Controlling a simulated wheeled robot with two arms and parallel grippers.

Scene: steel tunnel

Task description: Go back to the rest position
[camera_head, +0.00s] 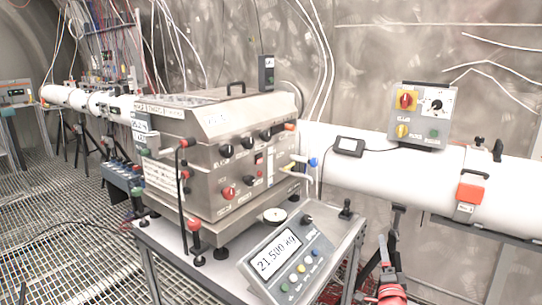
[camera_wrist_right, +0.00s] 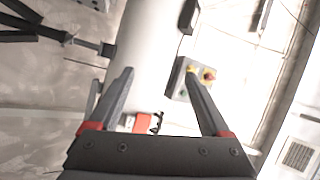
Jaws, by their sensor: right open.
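My right gripper (camera_head: 386,262) shows at the bottom of the head view, right of the scale and below the white pipe, partly cut off by the frame edge. In the right wrist view its two dark fingers with red bases (camera_wrist_right: 160,72) stand wide apart with nothing between them. The white pipe (camera_wrist_right: 145,40) lies beyond the fingers. My left gripper is not in view.
A steel machine with knobs (camera_head: 235,165) stands on a metal table (camera_head: 345,238) beside a scale display (camera_head: 290,262). A control box (camera_head: 421,115) sits on the white pipe (camera_head: 380,177), near a red-orange device (camera_head: 470,192). Grated floor (camera_head: 60,235) lies open at left.

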